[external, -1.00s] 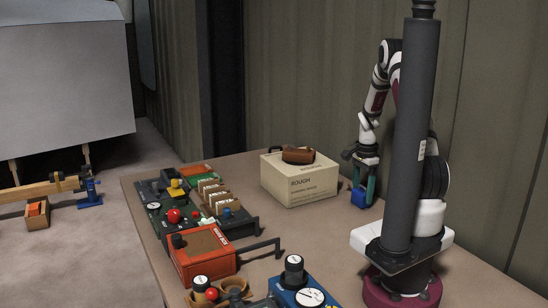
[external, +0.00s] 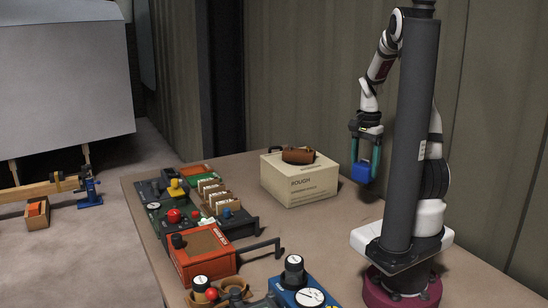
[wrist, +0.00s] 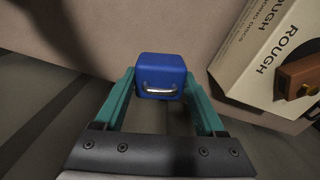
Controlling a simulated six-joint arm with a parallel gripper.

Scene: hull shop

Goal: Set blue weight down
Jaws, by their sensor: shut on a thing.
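The blue weight (external: 362,173) is a small blue block. It is held between the fingertips of my gripper (external: 366,163), which points down above the table, to the right of the cream box. In the wrist view the blue weight (wrist: 161,73) sits between the two teal fingers of my gripper (wrist: 160,90), with a metal handle on its near face. The fingers are shut on its sides. The weight appears to be off the table, but its exact height is hard to judge.
A cream box (external: 300,184) marked ROUGH, with a brown object (external: 298,155) on top, stands left of my gripper; the box also shows in the wrist view (wrist: 262,60). Several trays and tools crowd the table's left side, including an orange box (external: 205,262). The middle table (external: 300,230) is partly clear.

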